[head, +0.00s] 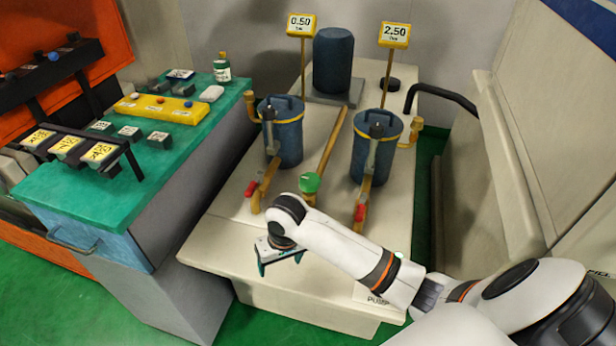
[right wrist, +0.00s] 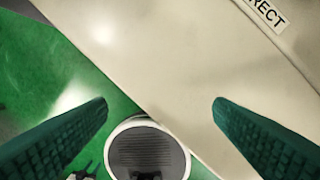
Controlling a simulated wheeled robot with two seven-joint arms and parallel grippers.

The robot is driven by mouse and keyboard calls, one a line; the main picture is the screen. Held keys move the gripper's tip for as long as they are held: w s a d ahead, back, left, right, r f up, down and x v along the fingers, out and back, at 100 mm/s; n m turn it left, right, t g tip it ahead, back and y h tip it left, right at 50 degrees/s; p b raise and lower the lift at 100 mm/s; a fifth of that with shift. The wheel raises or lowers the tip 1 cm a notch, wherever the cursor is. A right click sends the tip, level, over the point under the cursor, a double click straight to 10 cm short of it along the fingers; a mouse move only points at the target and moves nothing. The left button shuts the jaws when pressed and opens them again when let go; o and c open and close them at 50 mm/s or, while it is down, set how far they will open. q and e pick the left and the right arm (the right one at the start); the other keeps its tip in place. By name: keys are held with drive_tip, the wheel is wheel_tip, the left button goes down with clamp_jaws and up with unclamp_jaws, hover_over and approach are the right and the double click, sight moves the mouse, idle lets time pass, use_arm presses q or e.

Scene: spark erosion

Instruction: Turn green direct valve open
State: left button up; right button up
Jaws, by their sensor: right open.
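The green direct valve (head: 310,183) is a round green knob on a brass pipe, between two blue canisters on the beige bench (head: 225,238). My right gripper (head: 281,265) is in front of the knob, toward the near edge of the bench, apart from it. Its dark green fingers are spread wide and empty. In the right wrist view the open fingers (right wrist: 160,106) frame the bench edge and green floor. A label ending in "RECT" (right wrist: 268,14) shows at the top there; the knob is not in that view. My left gripper is not in view.
Red valve handles (head: 251,188) and (head: 360,212) flank the green knob. Blue canisters (head: 287,140) and (head: 373,158) stand behind them, with signs 0.50 (head: 301,25) and 2.50 (head: 395,35). A green-topped cabinet (head: 95,200) stands to the left. The bench's front area is clear.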

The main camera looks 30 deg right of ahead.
drive_tip(key=w+d+r+m+h, duration=0.1)
drive_tip(key=w+d+r+m, duration=0.4)
drive_tip(key=w+d+r, duration=0.35)
drive_tip(key=m+g, duration=0.1)
drive_tip(key=m, duration=0.4)
approach(310, 179)
wheel_tip(310, 179, down, 9)
drive_tip(key=shift+w+f, duration=0.1)
drive_tip(key=shift+f, duration=0.15)
